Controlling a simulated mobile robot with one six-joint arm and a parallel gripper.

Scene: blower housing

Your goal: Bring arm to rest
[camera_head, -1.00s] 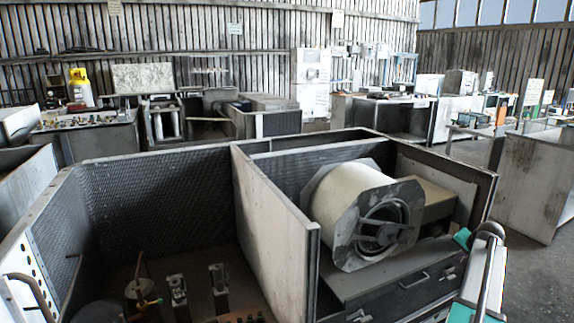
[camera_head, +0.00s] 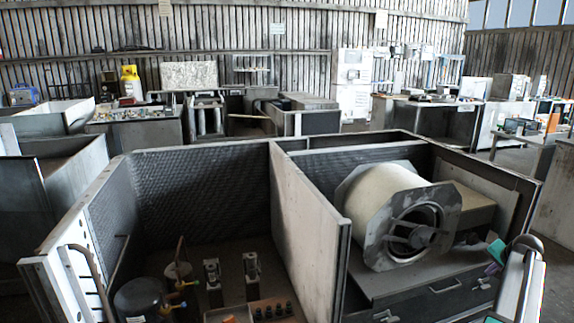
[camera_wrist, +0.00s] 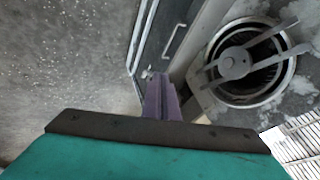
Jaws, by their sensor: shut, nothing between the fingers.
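My gripper (camera_wrist: 160,92) shows in the wrist view as narrow purple fingers, shut together with nothing between them. They point toward the front of the blower housing. In the head view my gripper (camera_head: 491,269) is a small purple shape beside my teal and white arm at the lower right. It is in front of the housing's right compartment and looks clear of the blower. The blower (camera_head: 410,231) has a cream drum and a grey octagonal end plate. Its round inlet also shows in the wrist view (camera_wrist: 236,64), right of the fingers. Any contact with the housing cannot be told.
The open metal housing (camera_head: 308,215) has a tall divider and a drawer front with a handle (camera_head: 446,286). Pipe fittings and a dark canister (camera_head: 140,298) sit in its left compartment. Benches and cabinets stand behind. Grey floor (camera_wrist: 65,60) lies left of the fingers.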

